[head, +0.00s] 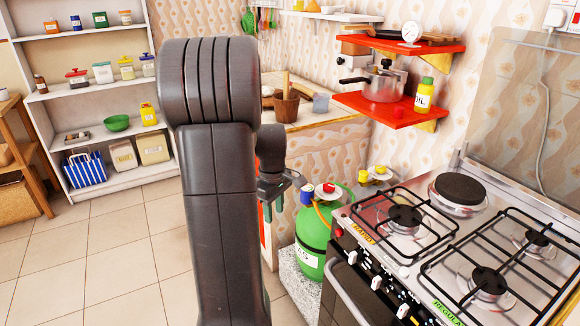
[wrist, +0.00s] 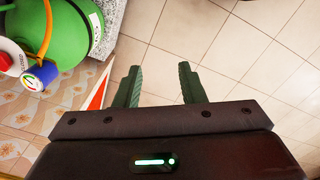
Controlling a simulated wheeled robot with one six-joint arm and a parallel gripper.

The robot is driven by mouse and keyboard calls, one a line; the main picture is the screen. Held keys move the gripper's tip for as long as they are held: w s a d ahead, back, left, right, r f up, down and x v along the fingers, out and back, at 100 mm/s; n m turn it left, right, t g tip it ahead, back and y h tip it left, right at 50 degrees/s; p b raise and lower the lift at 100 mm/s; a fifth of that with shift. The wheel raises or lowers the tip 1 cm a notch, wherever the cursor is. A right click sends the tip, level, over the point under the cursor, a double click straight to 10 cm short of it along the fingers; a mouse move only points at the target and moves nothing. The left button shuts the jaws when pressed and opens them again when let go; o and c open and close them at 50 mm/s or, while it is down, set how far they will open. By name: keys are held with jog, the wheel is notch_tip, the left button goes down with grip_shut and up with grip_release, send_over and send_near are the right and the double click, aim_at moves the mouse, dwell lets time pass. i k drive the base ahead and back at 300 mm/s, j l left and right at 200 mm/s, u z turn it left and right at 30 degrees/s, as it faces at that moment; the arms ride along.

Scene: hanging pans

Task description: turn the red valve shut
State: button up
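The red valve (head: 325,188) is a small red knob with a white top on a green gas cylinder (head: 312,234), left of the stove. In the wrist view the valve (wrist: 12,60) is cut by the left edge, beside a blue fitting (wrist: 40,76) and an orange hose (wrist: 46,30). My gripper (head: 274,207) is left of the valve, apart from it, with its fingers pointing down. In the wrist view its two green fingers (wrist: 160,85) are spread, with only floor between them. My arm hides part of the counter and floor behind it.
The stove (head: 430,230) stands close to the cylinder's right. A tiled counter (head: 335,150) is behind it, with red shelves (head: 400,112) holding a pot above. A speckled block (head: 298,282) is at the cylinder's base. Open tiled floor (head: 90,270) lies to the left.

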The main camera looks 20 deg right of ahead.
aim_at(329, 187)
jog(key=i+j+z, duration=0.15)
jog(key=i+z, duration=0.35)
jog(key=i+j+z, duration=0.95)
